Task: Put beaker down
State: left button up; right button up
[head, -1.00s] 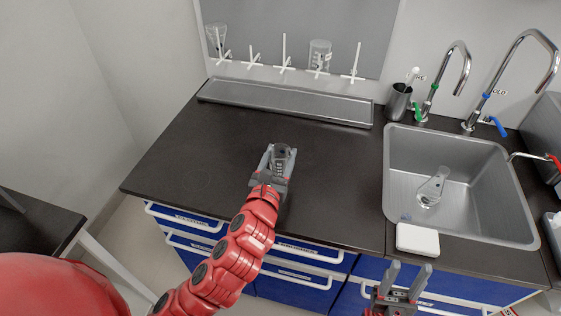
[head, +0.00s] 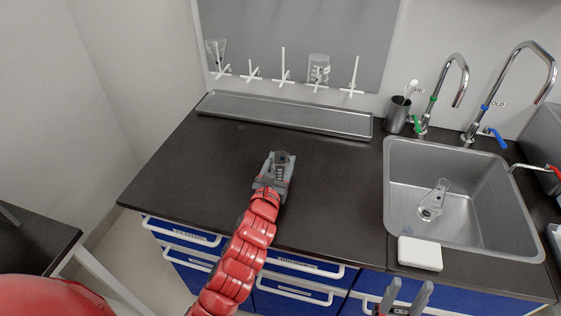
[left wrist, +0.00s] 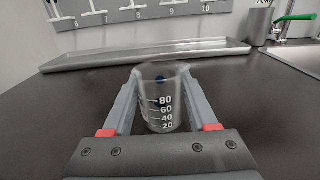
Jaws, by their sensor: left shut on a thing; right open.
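A clear glass beaker (left wrist: 162,100) with white volume marks stands upright between the fingers of my left gripper (left wrist: 160,105) in the left wrist view. In the head view my left gripper (head: 276,172) is over the dark countertop (head: 200,175), shut on the beaker (head: 281,163), which is partly hidden by the fingers. The beaker is at or close above the counter; I cannot tell if its base touches. My right gripper (head: 405,298) is open and empty at the bottom, in front of the counter's edge below the sink.
A metal tray (head: 285,115) lies along the back under a drying rack (head: 290,45) with white pegs, which holds some glassware. A sink (head: 450,215) with a flask (head: 433,201) in it is at the right. A white box (head: 420,254) sits at its front. The counter around the beaker is clear.

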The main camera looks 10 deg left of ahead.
aim_at(278, 170)
pick_arm(q)
jog(key=shift+f, duration=0.1)
jog(key=o, duration=1.3)
jog(key=shift+c, duration=0.2)
jog(key=shift+r, duration=0.25)
jog(key=s, duration=0.6)
jog(key=shift+s+a+f+b, duration=0.1)
jog(key=shift+a+f+b, duration=0.05)
jog(key=shift+f+b, duration=0.15)
jog(key=s+p, duration=0.1)
jog(key=s, duration=0.1)
jog(key=s+p, duration=0.1)
jog(key=s, duration=0.1)
jog(key=shift+s+r, duration=0.1)
jog(key=shift+r, duration=0.3)
jog(key=shift+s+f+p, duration=0.15)
jog(key=shift+s+p, duration=0.5)
jog(key=shift+s, duration=0.2)
